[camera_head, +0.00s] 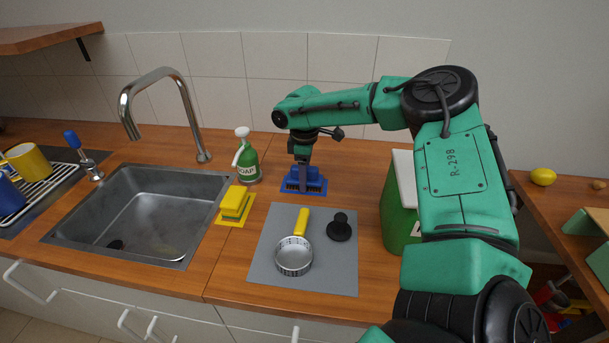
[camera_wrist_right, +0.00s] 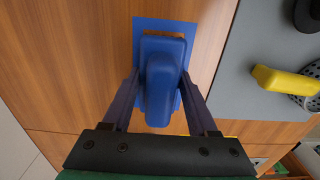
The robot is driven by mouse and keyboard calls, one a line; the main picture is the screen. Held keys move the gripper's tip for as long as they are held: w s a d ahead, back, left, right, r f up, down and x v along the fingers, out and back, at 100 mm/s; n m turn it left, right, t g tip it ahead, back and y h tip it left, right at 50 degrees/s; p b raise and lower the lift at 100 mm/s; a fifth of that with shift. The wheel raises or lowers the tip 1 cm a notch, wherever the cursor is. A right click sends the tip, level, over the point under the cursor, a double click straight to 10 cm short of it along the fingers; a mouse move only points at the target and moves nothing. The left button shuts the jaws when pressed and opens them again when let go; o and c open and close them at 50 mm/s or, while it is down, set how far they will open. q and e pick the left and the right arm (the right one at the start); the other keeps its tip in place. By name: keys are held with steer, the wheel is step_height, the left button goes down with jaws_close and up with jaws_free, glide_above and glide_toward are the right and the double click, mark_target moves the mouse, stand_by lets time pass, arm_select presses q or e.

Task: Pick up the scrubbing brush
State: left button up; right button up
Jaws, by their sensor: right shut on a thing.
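The blue scrubbing brush (camera_wrist_right: 160,85) is on or just over a flat blue mat (camera_wrist_right: 150,24) on the wooden counter. In the head view the brush (camera_head: 297,184) is partly hidden by my gripper, above the mat (camera_head: 319,187). My right gripper (camera_head: 303,168) points down at it. In the right wrist view its two fingers (camera_wrist_right: 160,76) lie on either side of the brush's handle and are shut on it. I cannot tell whether the brush touches the mat. My left gripper is not in view.
A soap bottle (camera_head: 246,158) and yellow sponge (camera_head: 235,201) stand left of the brush, near the sink (camera_head: 150,215). In front, a grey mat (camera_head: 270,235) holds a yellow-handled strainer (camera_head: 294,256) and black knobbed object (camera_head: 339,228). A green container (camera_head: 398,205) stands right.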

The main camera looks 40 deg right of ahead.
step_height(320, 180, up, 20)
steer(key=shift+p, duration=0.45)
